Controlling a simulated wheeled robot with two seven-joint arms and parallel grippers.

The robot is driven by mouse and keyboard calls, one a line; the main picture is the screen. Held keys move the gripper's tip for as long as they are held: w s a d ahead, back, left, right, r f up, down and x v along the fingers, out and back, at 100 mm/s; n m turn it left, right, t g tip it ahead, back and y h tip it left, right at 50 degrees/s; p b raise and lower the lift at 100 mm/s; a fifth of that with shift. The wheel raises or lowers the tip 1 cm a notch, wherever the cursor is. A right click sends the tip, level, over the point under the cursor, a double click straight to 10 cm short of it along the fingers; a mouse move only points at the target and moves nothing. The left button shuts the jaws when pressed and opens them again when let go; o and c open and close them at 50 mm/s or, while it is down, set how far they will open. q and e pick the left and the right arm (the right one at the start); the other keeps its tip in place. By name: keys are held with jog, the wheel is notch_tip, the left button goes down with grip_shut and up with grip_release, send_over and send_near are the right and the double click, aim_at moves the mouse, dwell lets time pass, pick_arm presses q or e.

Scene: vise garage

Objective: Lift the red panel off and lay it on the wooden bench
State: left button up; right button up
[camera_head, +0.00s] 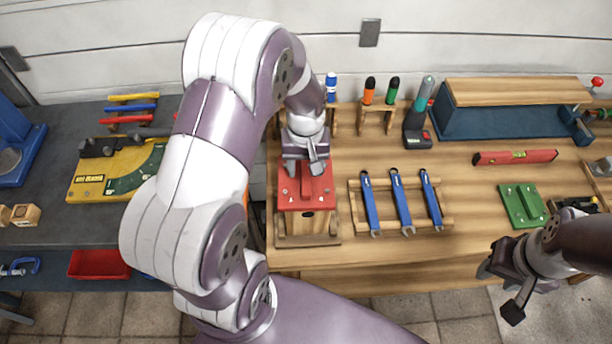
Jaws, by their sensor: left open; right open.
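The red panel (290,200) lies on top of a wooden box (309,225) at the left end of the wooden bench (470,240). My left gripper (308,168) is open and points down over the far half of the red panel, hiding part of it. I cannot tell whether its fingers touch the panel or a part on it. My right gripper (501,291) is open and empty, in front of the bench's front edge at the lower right.
To the right of the box are a wooden rack with blue wrenches (399,200), a green plate (522,205) and a red level (515,157). Screwdrivers (368,92) and a blue toolbox (510,122) stand behind. Bare bench shows between wrenches and green plate.

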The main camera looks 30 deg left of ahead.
pick_arm(q)
jog(key=shift+f, duration=1.15)
grip_shut()
jog(key=shift+r, duration=0.1)
notch_tip(320, 180, up, 4)
jog(key=shift+w+f+b, duration=0.1)
jog(key=shift+b, duration=0.7)
jog(key=w+d+r, duration=0.7)
jog(key=w+d, duration=0.1)
